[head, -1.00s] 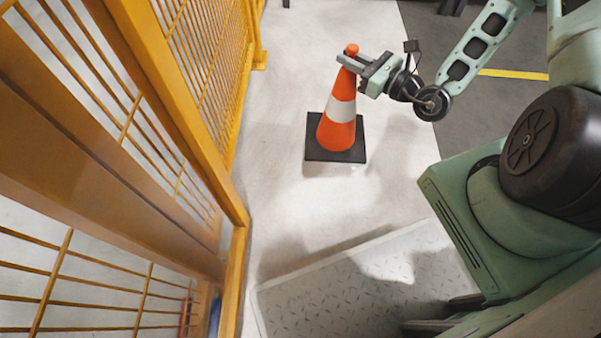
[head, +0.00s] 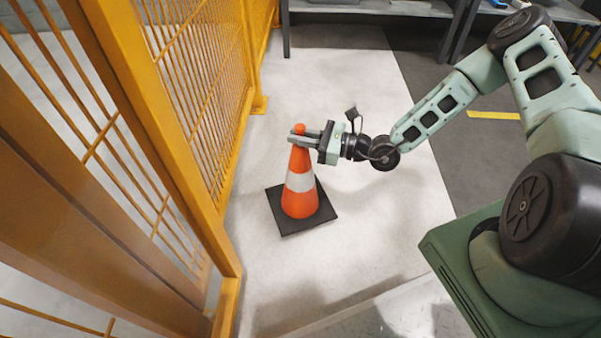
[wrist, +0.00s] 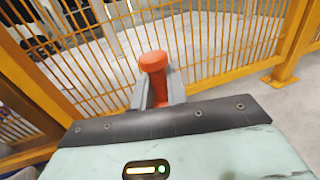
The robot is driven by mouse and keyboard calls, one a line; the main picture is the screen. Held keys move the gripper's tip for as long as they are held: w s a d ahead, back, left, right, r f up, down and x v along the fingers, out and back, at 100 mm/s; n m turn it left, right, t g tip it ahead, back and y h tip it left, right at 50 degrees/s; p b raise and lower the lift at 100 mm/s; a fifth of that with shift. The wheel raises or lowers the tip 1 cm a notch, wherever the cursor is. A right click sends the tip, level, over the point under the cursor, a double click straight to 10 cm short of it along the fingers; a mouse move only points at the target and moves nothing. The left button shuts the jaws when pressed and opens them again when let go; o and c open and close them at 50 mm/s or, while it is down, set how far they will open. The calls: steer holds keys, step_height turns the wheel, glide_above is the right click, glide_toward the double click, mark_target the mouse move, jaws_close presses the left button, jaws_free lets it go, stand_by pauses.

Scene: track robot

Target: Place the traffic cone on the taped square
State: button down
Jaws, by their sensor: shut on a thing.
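The traffic cone (head: 299,201) is orange with a white band and a square black base. It stands upright in the head view, left of the middle, over the pale floor. I cannot tell whether its base touches the floor. My gripper (head: 300,137) comes from the right and is shut around the cone just below its tip. In the wrist view the cone's orange tip (wrist: 154,64) sticks up between the two grey fingers. No taped square shows in either view.
A yellow mesh fence (head: 190,90) runs along the left, close to the cone. A grey bench (head: 370,8) stands at the back. A dark floor area with a yellow stripe (head: 493,115) lies to the right. Pale floor is clear around the cone's right side.

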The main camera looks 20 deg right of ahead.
mark_target(301, 155)
step_height(301, 155, down, 6)
steer(key=b, duration=0.3)
steer(key=shift+f, duration=0.4)
steer(key=c, duration=1.4)
jaws_free()
